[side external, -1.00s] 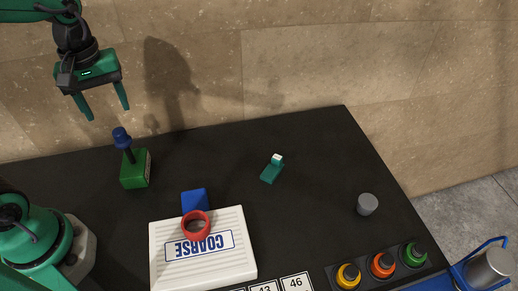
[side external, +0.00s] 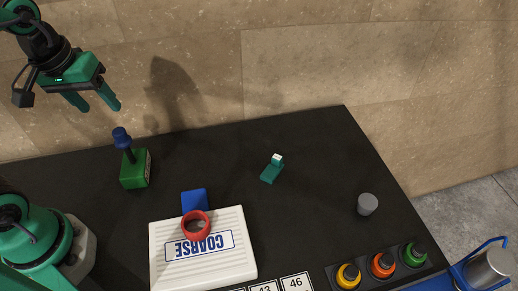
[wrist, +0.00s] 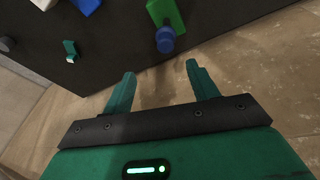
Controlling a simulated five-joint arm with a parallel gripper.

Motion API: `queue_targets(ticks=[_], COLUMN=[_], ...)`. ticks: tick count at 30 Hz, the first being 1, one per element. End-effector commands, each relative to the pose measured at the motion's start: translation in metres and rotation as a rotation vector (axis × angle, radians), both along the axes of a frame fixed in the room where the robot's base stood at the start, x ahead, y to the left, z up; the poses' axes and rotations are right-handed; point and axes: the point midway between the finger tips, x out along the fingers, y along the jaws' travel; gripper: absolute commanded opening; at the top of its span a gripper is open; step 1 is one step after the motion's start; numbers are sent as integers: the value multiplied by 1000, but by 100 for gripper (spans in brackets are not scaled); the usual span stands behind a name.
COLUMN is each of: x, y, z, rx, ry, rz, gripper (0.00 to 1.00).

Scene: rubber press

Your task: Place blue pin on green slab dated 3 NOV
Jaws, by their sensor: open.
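A green slab (side external: 136,172) stands at the back left of the black table, with a small pale label on its right side, too small to read. A blue-topped pin (side external: 122,138) with a dark stem stands on it, leaning slightly left. In the wrist view the pin's blue top (wrist: 165,40) is beyond the fingertips, with the green slab (wrist: 166,12) behind it. My gripper (side external: 102,109) is open and empty, above and left of the pin, apart from it. Its two fingers also show in the wrist view (wrist: 160,70).
A white case marked COARSE (side external: 223,265) lies at the front with a red ring (side external: 196,226) on it and a blue block (side external: 194,199) behind. A teal piece (side external: 271,171), a grey cylinder (side external: 367,205) and coloured knobs (side external: 382,265) lie to the right. The back wall is close.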

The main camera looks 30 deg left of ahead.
Motion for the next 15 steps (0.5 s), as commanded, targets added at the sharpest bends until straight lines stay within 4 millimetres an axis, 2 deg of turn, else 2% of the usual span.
queue_targets(ticks=[6,10,15], x=[-13,-17,-19], y=[-5,-6,-7], z=[13,16,17], rx=[95,140,163], ry=[-152,-202,-224], rz=[-280,-381,-429], gripper=[59,59,59])
